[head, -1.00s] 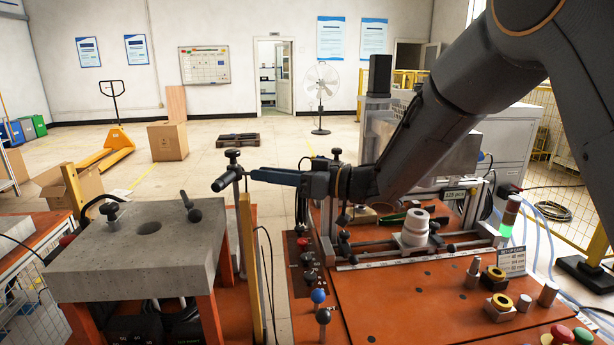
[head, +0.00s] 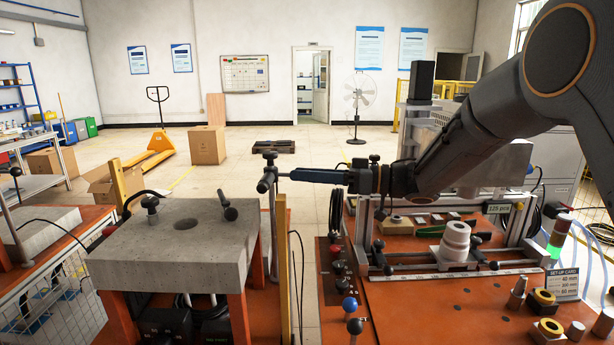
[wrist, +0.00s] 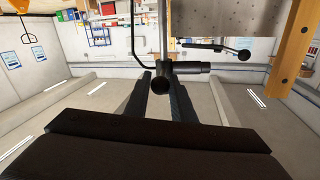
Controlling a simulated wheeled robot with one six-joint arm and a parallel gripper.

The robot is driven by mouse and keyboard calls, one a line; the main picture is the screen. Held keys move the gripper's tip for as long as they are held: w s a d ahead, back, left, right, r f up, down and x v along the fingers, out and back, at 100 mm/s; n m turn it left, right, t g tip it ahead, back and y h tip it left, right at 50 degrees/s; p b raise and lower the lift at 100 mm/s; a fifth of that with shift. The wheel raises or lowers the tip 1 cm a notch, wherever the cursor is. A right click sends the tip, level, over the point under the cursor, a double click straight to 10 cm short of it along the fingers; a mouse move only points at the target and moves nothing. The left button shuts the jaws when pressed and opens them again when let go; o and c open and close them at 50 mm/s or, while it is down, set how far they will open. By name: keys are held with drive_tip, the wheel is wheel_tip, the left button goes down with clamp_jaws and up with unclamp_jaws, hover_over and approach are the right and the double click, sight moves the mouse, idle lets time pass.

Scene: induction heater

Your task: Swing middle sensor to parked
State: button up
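The middle sensor (head: 267,182) is a black barrel on a thin upright post with a black knob on top, between the concrete-topped table and the orange bench. My gripper (head: 284,175) comes in from the right, its fingertips just right of the sensor. In the wrist view the two dark fingers (wrist: 161,88) stand apart, with the sensor's round black end (wrist: 161,86) in line with the gap between their tips. Its black side barrel (wrist: 190,68) points right and covers part of the right fingertip. Whether the fingers touch it is unclear.
The concrete-topped table (head: 140,255) stands left of the sensor, with black knobs on it. A yellow post (head: 283,262) rises close by. The orange bench (head: 420,318) holds a rail, a white stepped roller (head: 455,240) and levers. Open floor lies behind.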

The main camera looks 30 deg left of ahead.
drive_tip(key=o, duration=0.4)
drive_tip(key=shift+s+a, duration=0.1)
drive_tip(key=shift+a, duration=0.05)
drive_tip(key=shift+c, duration=0.2)
drive_tip(key=shift+r, duration=0.1)
drive_tip(key=shift+r, duration=0.35)
wheel_tip(320, 180, up, 9)
drive_tip(key=shift+r+b, duration=0.1)
drive_tip(key=shift+b, duration=0.95)
